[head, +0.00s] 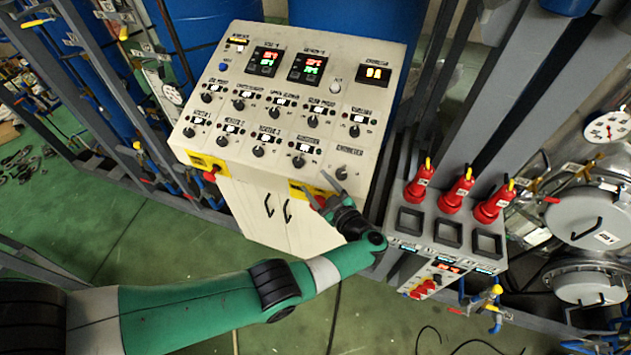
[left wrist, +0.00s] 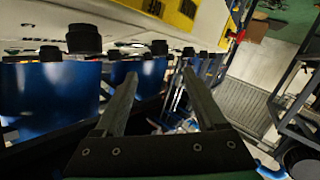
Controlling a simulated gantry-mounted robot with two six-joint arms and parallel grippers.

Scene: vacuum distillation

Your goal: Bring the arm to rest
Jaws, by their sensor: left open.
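My left arm (head: 210,306) is green with black joints and reaches in from the left, across the floor, to the lower right of the control panel (head: 225,125). My left gripper (head: 324,190) is open and empty in front of the panel's lower edge, by a yellow plate with a red button. Its two grey fingers stand apart in the left wrist view (left wrist: 153,88), with nothing between them. Black panel knobs (left wrist: 84,40) show close by there. I cannot tell whether a finger touches the panel. My right gripper is not in view.
Steel vessels (head: 585,215) and a gauge (head: 606,127) are at the far right. Blue drums (head: 211,30) stand behind. The green floor (head: 150,235) at left is mostly clear.

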